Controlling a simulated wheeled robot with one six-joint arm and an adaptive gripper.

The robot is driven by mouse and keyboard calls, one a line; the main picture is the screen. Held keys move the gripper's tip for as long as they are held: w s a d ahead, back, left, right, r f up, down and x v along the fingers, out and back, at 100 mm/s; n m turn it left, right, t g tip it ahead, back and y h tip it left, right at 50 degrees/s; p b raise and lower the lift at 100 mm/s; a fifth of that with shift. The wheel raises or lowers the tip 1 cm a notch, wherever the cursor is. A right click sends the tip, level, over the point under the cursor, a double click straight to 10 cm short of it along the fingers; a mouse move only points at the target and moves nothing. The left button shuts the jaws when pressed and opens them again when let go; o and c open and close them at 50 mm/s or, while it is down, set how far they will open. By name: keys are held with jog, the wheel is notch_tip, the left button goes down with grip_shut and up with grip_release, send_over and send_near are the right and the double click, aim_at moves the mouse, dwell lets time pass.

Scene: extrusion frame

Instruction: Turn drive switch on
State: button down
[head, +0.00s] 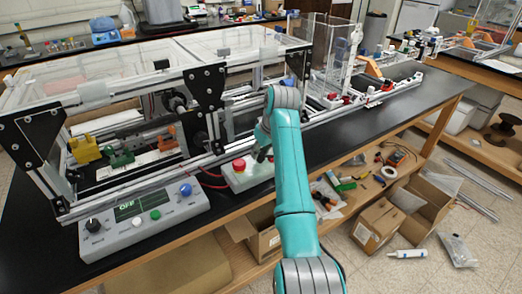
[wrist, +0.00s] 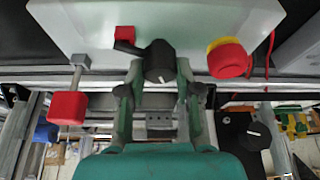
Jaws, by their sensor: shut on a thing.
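The drive switch looks to be the black rotary knob (wrist: 158,62) with a white pointer mark, on the front of a pale box (wrist: 90,22). In the wrist view my gripper (wrist: 160,74) has one finger on each side of this knob and is shut on it. A red square (wrist: 124,33) and a black lever-like piece sit just left of the knob. In the head view the pale box (head: 256,175) stands at the bench's front edge. My gripper (head: 263,152) is at its top right, and the knob is hard to make out there.
A red button (wrist: 228,60) with a yellow collar is close right of the knob; it also shows in the head view (head: 239,164). A control panel (head: 140,232) with a green display reading OFF stands left. The extrusion frame (head: 150,82) rises behind. Cardboard boxes (head: 378,226) lie below.

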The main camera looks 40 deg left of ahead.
jog(key=m+t, duration=0.1)
jog(key=m, duration=0.2)
jog(key=m+t+h, duration=0.1)
jog(key=m, duration=0.2)
jog(key=shift+s+a+h, duration=0.1)
jog(key=shift+s+h, duration=0.05)
jog(key=shift+h, duration=0.15)
jog(key=m+h, duration=0.1)
jog(key=m, duration=0.2)
jog(key=m+t+h, duration=0.1)
jog(key=m, duration=0.2)
jog(key=shift+m, duration=0.4)
jog(key=c, duration=0.8)
grip_release()
jog(key=v, duration=1.2)
jog(key=shift+a, duration=0.2)
